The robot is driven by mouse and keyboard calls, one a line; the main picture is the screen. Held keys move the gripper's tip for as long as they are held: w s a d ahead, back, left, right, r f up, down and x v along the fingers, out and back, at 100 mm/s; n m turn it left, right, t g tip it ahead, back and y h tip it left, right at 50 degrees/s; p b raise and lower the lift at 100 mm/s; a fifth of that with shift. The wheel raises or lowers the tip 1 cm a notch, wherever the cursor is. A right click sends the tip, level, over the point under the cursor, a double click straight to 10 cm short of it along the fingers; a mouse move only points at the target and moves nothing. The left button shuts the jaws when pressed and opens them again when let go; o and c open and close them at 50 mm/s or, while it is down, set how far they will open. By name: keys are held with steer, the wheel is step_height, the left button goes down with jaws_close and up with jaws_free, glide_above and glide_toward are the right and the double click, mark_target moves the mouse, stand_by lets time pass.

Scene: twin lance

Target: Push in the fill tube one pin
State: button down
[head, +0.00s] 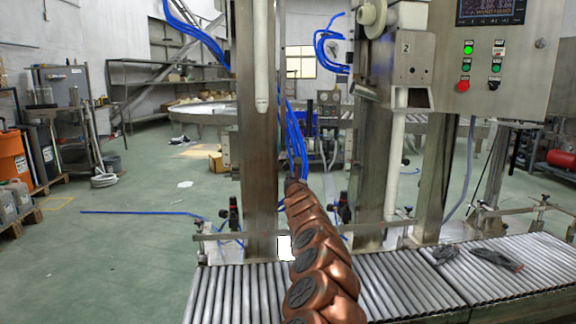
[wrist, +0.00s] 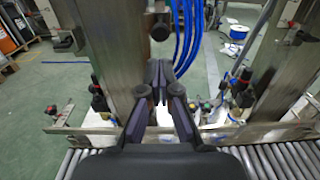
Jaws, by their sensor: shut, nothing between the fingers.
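The left fill tube (head: 262,60) hangs as a pale vertical tube in front of a brown-grey steel column. A second pale tube (head: 395,150) hangs further right, below a steel housing marked 2. In the wrist view a dark round knob (wrist: 160,28) sits beside the column, above and beyond my fingers; I cannot tell whether it is the pin. My gripper (wrist: 158,72) is shut and empty, its dark fingertips together near the column. In the head view my copper arm hides most of the gripper (head: 292,184).
Blue hoses (head: 294,140) run close behind my gripper. A roller conveyor (head: 400,290) with a side rail crosses in front, below. A white box (head: 285,247) stands by the arm. A control panel (head: 497,60) is at upper right. Open green floor (head: 120,240) lies left.

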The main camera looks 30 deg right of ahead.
mark_target(287, 168)
steer(key=shift+p+x, duration=2.75)
steer(key=shift+x, duration=1.05)
steer(key=shift+w+d, duration=0.3)
steer(key=shift+w+d+f, duration=0.1)
steer(key=shift+w+d, duration=0.05)
steer(key=shift+w, duration=0.4)
steer(key=shift+w, duration=0.1)
